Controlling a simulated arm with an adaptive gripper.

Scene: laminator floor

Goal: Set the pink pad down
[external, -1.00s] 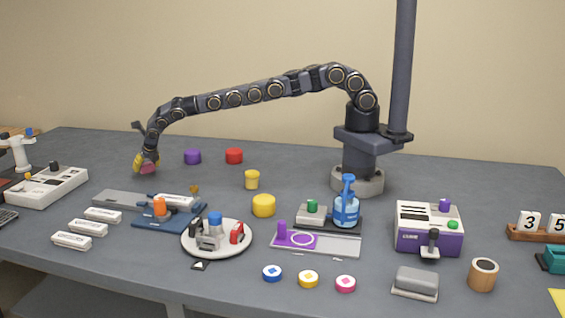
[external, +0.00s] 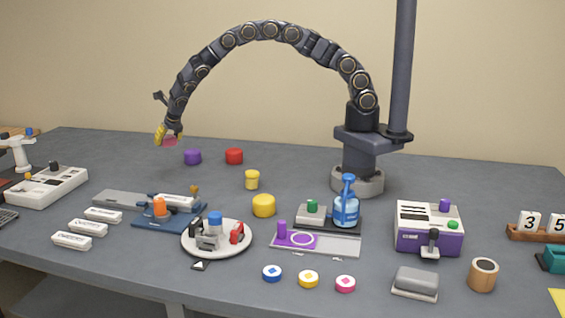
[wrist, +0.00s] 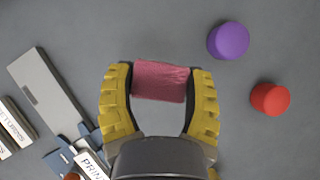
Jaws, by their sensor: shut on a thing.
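The pink pad (external: 170,141) is a small soft-looking block. My gripper (external: 168,136) has yellow fingers and holds the pad above the back left of the table. In the wrist view, the pad (wrist: 161,81) lies between the two ribbed yellow fingers of my gripper (wrist: 160,88), which are shut on its ends. Clear grey table shows below and around the pad.
A purple round block (external: 192,157) and a red one (external: 234,156) stand to the right of my gripper. A grey and blue device (external: 165,216) is nearer the front. The back left table is mostly bare.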

